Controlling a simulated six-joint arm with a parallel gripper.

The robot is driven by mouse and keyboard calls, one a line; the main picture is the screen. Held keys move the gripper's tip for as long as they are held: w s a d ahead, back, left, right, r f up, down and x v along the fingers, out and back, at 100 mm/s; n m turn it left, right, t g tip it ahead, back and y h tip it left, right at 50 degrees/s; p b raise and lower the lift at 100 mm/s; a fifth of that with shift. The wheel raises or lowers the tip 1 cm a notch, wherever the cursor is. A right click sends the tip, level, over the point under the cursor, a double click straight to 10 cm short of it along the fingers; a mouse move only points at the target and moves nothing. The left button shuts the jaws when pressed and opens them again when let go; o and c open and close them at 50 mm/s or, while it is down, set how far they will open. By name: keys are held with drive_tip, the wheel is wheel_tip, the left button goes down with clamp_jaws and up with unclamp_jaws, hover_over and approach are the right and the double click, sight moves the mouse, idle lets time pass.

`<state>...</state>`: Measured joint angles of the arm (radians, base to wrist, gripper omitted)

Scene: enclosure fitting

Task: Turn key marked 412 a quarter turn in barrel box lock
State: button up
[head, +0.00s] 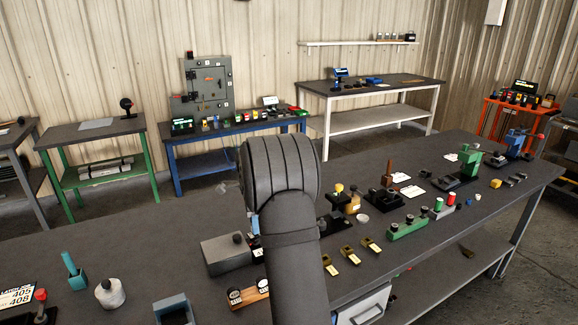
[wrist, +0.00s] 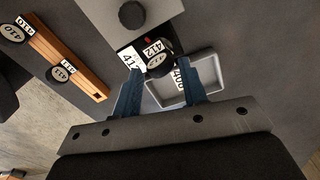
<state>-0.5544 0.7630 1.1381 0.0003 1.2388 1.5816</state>
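The key marked 412 (wrist: 158,66) shows a round dark head with a white number label in the wrist view. It stands at a black lock face beside the grey box (wrist: 108,10), and a white 412 label lies at its left. How deep the key sits is hidden. My gripper (wrist: 159,68) has its blue fingers apart, one on each side of the key head, with what looks like a gap.
A wooden rack (wrist: 60,58) with round tags, one reading 410, lies left. A pale grey tray (wrist: 213,72) with a 408 label is right of the key. In the head view, brass pieces (head: 349,254) and a green block (head: 408,229) stand right of my arm.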

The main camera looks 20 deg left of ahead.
drive_tip(key=r+n, duration=0.2)
drive_tip(key=n, duration=0.1)
drive_tip(key=r+n, duration=0.2)
drive_tip(key=n, duration=0.1)
drive_tip(key=r+n, duration=0.3)
drive_tip(key=shift+s+d+t+y, duration=0.15)
drive_tip(key=shift+d+t+y, duration=0.15)
drive_tip(key=shift+d, duration=0.05)
wheel_tip(320, 180, up, 8)
drive_tip(key=s+d+n, duration=0.1)
drive_tip(key=n, duration=1.1)
drive_tip(key=shift+n+t+y, duration=0.3)
drive_tip(key=shift+y, duration=0.1)
drive_tip(key=f, duration=0.5)
drive_tip(key=w+a+f, duration=0.1)
drive_tip(key=f, duration=1.1)
drive_tip(key=shift+w+a, duration=0.15)
drive_tip(key=shift+a, duration=0.2)
clamp_jaws()
